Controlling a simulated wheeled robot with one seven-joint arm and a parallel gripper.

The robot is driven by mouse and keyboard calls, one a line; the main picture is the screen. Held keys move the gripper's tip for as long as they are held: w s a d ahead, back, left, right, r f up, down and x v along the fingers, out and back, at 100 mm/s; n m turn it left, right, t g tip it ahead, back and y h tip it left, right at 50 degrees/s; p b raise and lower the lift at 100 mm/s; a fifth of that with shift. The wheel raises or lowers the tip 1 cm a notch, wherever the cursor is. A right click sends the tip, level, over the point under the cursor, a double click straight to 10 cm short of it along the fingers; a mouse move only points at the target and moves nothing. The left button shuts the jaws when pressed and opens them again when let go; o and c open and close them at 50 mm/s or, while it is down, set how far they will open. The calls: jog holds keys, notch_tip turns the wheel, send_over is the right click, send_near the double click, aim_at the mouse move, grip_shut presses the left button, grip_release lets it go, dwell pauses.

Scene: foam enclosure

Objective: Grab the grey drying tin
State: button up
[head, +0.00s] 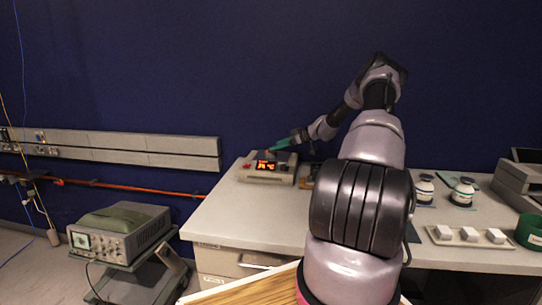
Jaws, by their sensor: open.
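My gripper (283,144) shows small at the end of my arm, over the back left of the pale bench (240,222). Its teal end is just above a grey instrument (252,174) with a lit orange display. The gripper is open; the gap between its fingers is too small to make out. I cannot pick out a grey drying tin for certain. My arm hides the middle of the bench.
An oscilloscope (118,232) stands at left. The bench's front left is clear.

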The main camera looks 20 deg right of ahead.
aim_at(266, 151)
jog(key=x, duration=0.7)
jog(key=shift+a+f, duration=0.2)
jog(key=shift+f, duration=0.2)
jog(key=c, duration=1.4)
